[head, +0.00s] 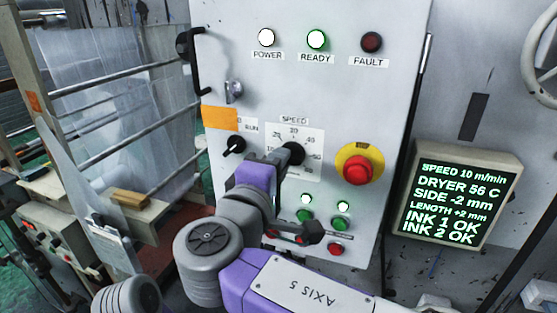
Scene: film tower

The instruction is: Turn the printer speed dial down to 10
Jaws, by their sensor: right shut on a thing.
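The printer speed dial (293,152) is a black knob on a white scale plate marked SPEED, with numbers such as 20, 30 and 40 around it. My right gripper (284,156) is shut on the knob. My gripper and wrist hide the lower left of the scale, and I cannot make out the pointer. The display (458,198) at the right reads SPEED 10 m/min, DRYER 56 C, SIDE -2 mm and LENGTH +2 mm. My left gripper is not in view.
A red emergency button (357,169) on a yellow ring sits right of the dial. A black RUN switch (234,146) is to its left. The POWER lamp (266,38) and READY lamp (316,39) are lit; FAULT (372,42) looks dark.

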